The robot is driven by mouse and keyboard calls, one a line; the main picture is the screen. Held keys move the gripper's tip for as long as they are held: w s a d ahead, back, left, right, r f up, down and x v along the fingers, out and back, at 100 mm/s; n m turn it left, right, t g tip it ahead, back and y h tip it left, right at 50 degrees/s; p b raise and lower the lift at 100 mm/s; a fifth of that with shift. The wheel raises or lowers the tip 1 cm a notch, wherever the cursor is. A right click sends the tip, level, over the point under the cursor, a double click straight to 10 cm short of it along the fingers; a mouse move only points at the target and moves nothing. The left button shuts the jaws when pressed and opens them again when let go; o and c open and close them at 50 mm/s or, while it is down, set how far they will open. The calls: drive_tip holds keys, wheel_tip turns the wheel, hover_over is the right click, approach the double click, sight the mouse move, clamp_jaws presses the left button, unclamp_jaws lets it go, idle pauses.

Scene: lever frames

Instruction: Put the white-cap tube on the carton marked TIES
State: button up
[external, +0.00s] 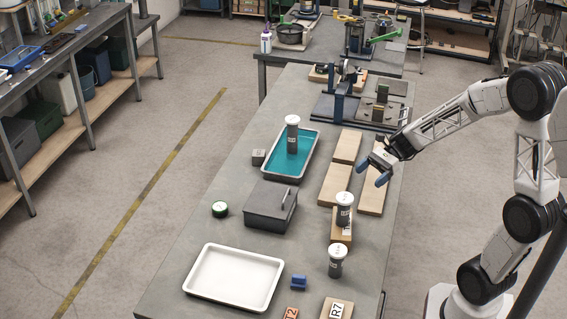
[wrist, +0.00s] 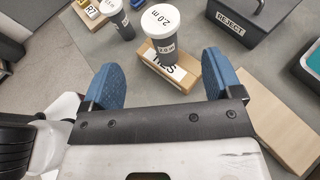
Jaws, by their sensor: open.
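A grey tube with a white cap (external: 344,199) stands upright, apparently on the tan carton marked TIES (external: 341,239). A third white-capped tube (external: 292,137) stands in the teal-lined tray (external: 270,173). My gripper (external: 374,173) is open and empty, above and beyond the TIES carton, touching nothing.
A dark lidded box marked REJECT (wrist: 232,27) stands left of the carton in the external view (external: 268,208). A white tray (external: 232,277), a blue block (external: 299,282) and a carton marked R7 (external: 336,308) are near the front. Flat wooden boards (external: 334,185) lie below my gripper.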

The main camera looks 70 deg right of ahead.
drive_tip(key=shift+a, duration=0.1)
drive_tip(key=s+a+r+n+g+h, duration=0.2)
drive_tip(key=s+a+n+h, duration=0.3)
drive_tip(key=a+n, duration=0.5)
drive_tip(key=s+a+r+n+g+h, duration=0.3)
drive_tip(key=s+a+n+h, duration=0.3)
drive_tip(key=n, duration=0.9)
drive_tip(key=s+a+r, duration=0.1)
drive_tip(key=s+a, duration=0.2)
drive_tip(key=a, duration=0.2)
drive_tip(key=shift+s+r+g+h, duration=0.25)
drive_tip(key=shift+s+g+h, duration=0.05)
drive_tip(key=shift+s, duration=0.1)
